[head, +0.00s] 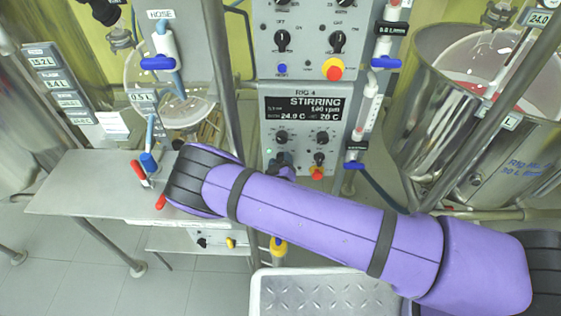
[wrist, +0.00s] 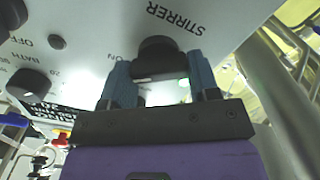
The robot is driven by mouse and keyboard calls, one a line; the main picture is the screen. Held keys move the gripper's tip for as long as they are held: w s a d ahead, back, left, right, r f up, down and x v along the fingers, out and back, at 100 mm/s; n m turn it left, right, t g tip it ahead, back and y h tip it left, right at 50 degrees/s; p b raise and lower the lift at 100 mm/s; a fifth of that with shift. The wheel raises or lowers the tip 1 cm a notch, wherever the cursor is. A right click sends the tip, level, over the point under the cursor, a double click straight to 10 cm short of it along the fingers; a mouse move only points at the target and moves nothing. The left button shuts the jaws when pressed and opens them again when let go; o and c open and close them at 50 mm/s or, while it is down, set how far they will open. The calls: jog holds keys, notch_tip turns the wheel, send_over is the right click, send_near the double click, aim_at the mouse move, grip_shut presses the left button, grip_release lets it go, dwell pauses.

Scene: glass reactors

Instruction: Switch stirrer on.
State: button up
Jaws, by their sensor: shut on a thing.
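The stirrer knob (wrist: 160,55) is black and sits under the printed word STIRRER on the pale panel in the wrist view. My gripper (wrist: 160,78) has one blue finger on each side of the knob and is shut on it. In the head view the control box (head: 304,125) has a display (head: 303,108) reading STIRRING, with an rpm figure and temperatures below. My purple arm hides part of the box's lower area, and the knob is mostly covered there.
A steel vessel (head: 480,120) stands right. A metal shelf (head: 85,185) lies left. A blue-handled valve (head: 353,163) is close by.

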jog(key=shift+m, duration=0.6)
jog(key=o, duration=0.9)
jog(key=s, duration=1)
jog(key=shift+s+a, duration=0.2)
jog(key=shift+s, duration=0.2)
